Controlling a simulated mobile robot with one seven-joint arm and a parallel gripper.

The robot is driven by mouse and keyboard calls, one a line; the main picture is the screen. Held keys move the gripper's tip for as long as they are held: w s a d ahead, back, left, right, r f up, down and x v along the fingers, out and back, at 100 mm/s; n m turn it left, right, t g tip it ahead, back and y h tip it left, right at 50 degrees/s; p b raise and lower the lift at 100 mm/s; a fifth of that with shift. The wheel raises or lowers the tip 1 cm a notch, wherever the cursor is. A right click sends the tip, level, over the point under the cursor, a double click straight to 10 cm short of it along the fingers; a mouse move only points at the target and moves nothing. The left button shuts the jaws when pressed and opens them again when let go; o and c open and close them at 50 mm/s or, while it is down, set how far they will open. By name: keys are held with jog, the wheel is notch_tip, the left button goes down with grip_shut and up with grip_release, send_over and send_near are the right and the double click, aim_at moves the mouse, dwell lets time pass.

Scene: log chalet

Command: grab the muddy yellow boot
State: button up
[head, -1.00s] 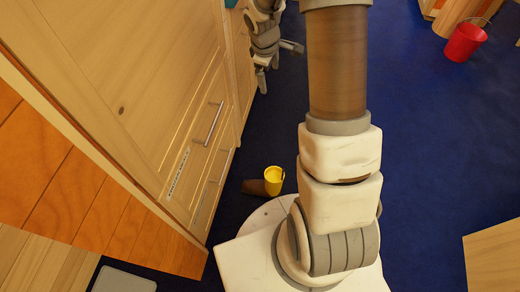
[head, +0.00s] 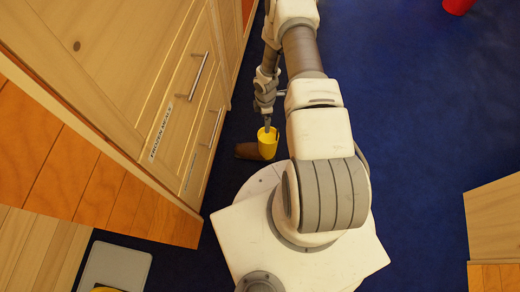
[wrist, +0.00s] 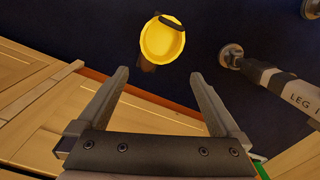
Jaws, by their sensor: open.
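The yellow boot (head: 267,146) stands on the dark blue floor between the drawer fronts and my base. Its brown, muddy foot (head: 247,151) points left, toward the drawers. In the wrist view the boot's round yellow opening (wrist: 163,46) faces the camera, beyond the fingertips and roughly between their lines; little of the brown part shows below it. My gripper (head: 267,124) points down at the top of the boot in the head view. In the wrist view my gripper (wrist: 158,76) has its two fingers apart with nothing between them.
Wooden drawers (head: 185,95) with metal handles stand close on the left. A rod with a round foot (wrist: 231,55) shows right of the fingers in the wrist view. A red bucket (head: 458,5) is at the upper right.

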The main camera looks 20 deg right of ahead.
aim_at(265, 135)
notch_tip(265, 135, down, 12)
jog(key=b, duration=0.4)
jog(key=shift+f+b, duration=0.15)
jog(key=shift+b, duration=0.15)
jog(key=f+b, duration=0.2)
jog(key=f, duration=0.1)
jog(key=d+f, duration=0.1)
jog(key=f, duration=0.1)
jog(key=shift+s+f+b, duration=0.1)
jog(key=shift+s+b, duration=0.15)
jog(key=shift+b, duration=0.15)
grip_shut()
